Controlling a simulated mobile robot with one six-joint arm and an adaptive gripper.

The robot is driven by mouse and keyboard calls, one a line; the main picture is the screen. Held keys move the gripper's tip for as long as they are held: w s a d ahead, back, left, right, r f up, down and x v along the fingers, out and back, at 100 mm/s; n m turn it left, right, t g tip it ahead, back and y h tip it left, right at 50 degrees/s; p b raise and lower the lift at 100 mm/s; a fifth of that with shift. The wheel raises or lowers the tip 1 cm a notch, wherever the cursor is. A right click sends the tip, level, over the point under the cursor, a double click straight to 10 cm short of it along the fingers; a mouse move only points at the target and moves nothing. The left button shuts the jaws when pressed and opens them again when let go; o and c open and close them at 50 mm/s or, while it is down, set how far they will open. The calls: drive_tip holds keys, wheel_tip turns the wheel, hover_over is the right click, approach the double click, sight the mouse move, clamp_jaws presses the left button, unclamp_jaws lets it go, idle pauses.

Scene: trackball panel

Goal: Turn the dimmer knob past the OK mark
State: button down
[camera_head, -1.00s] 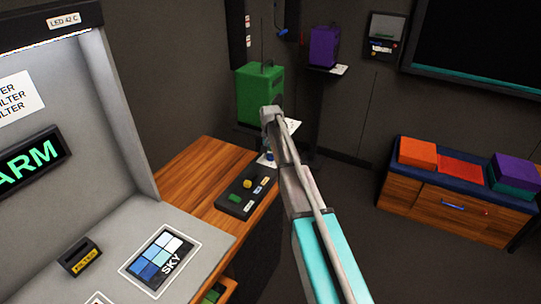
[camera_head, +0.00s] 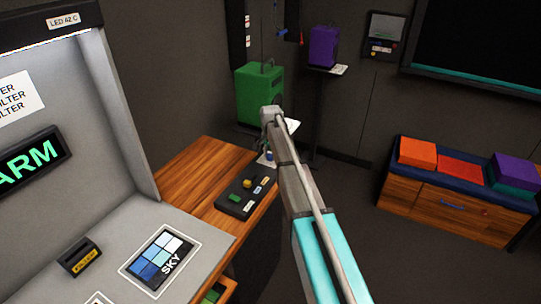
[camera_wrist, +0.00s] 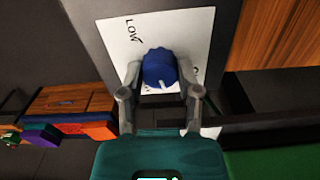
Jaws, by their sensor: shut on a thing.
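The dimmer knob (camera_wrist: 160,69) is blue and round, with a white pointer line on its face, seen in the wrist view. It sits on a white dial plate (camera_wrist: 120,45) printed with LOW at the upper left. My gripper (camera_wrist: 160,90) has one finger on each side of the knob and is shut on it. The pointer line points toward the bottom of the picture. Other lettering on the plate is mostly hidden by the fingers, and I cannot read an OK mark. In the head view my arm largely hides this spot.
A black panel (camera_head: 236,205) with a yellow knob lies on the wooden counter (camera_head: 185,180). A green box (camera_head: 260,92) stands behind my arm. A bench (camera_head: 450,205) with coloured boxes stands at the right. Open floor lies between.

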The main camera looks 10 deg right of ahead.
drive_tip(key=shift+c, duration=1.5)
unclamp_jaws()
drive_tip(key=shift+n, duration=0.4)
